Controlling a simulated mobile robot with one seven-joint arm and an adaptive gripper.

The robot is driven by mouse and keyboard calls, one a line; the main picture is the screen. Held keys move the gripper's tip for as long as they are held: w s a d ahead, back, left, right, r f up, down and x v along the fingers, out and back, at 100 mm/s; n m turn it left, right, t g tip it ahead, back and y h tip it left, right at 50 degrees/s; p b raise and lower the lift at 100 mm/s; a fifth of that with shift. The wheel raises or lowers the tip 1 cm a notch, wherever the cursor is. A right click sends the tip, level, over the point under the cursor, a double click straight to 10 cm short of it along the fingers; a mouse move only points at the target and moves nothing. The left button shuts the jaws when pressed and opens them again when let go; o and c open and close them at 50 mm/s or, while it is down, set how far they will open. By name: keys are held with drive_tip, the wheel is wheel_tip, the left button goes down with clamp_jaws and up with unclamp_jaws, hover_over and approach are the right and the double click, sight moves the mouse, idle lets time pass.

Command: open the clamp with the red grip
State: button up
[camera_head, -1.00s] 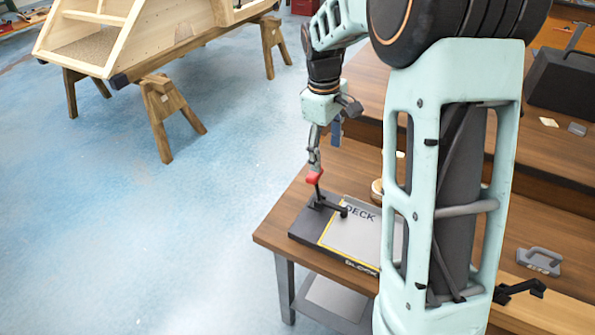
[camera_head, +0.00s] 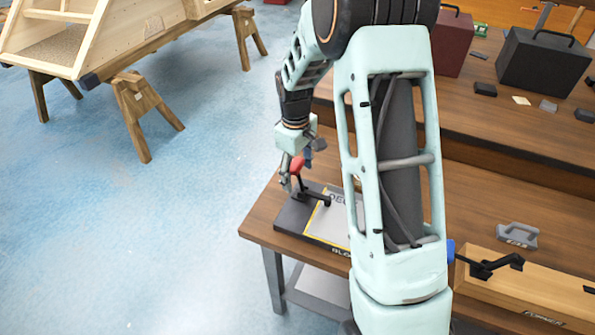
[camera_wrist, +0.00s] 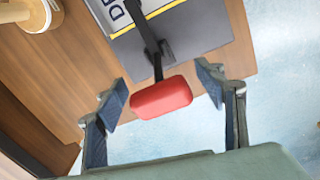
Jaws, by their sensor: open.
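The clamp with the red grip stands at the left end of a dark board marked "DECK" (camera_head: 291,217) on the wooden table. Its red grip (camera_head: 297,164) is raised above the board, and its black arm (camera_head: 316,200) reaches over the plate. In the wrist view the red grip (camera_wrist: 162,97) shows between the two finger pads, with gaps on both sides. My gripper (camera_head: 291,181) is open at the red grip; its fingers (camera_wrist: 163,92) do not appear to touch it. The head view partly hides the fingers' contact area.
A second clamp with a blue grip (camera_head: 450,251) sits on a wooden block at the right. A grey handled piece (camera_head: 517,236) lies behind it. Dark cases (camera_head: 541,66) stand on the back shelf. A round wooden item (camera_wrist: 42,16) is near the board. Open floor lies left of the table.

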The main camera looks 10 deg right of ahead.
clamp_jaws()
idle(0.6)
